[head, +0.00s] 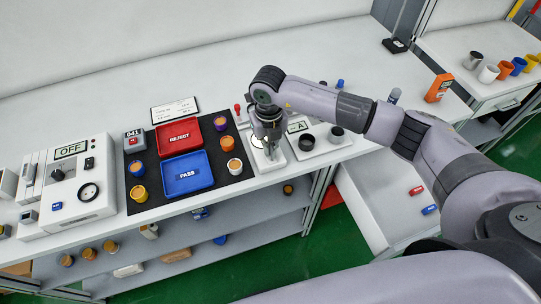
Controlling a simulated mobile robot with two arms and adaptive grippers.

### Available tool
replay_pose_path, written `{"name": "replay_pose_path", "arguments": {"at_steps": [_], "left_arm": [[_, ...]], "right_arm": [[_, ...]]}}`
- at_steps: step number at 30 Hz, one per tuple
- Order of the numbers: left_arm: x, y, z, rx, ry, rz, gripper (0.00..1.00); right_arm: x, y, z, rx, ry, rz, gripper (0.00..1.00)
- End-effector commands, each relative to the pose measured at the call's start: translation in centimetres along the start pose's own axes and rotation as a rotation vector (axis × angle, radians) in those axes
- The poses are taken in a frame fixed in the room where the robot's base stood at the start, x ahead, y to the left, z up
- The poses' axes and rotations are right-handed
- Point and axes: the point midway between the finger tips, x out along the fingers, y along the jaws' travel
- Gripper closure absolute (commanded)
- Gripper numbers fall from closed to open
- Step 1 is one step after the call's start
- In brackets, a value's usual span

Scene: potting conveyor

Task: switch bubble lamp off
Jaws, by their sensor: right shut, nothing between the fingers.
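My right gripper (268,152) is shut and empty, pointing down over a white plate (272,165) to the right of the black mat. The gripper hides part of that plate, and I cannot tell whether the fingertips touch it. No part is clearly recognisable as the bubble lamp or its switch. My left gripper is not in view.
A black mat (150,165) holds a red REJECT tray (180,151), a blue PASS tray (188,188) and several small pots. Right of my gripper is a plate labelled A (297,127) with dark cups. An orange box (438,88) stands farther right.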

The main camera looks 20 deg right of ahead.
Motion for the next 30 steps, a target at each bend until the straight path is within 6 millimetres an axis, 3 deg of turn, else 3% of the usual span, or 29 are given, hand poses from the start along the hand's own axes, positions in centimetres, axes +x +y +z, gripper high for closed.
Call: {"name": "replay_pose_path", "arguments": {"at_steps": [11, 30], "left_arm": [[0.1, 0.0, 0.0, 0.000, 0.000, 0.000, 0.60], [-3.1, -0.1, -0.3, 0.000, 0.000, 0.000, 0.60]], "right_arm": [[0.1, 0.0, -0.1, 0.000, 0.003, -0.001, 1.00], [-5.0, 0.0, 0.0, 0.001, 0.000, -0.001, 1.00]]}}
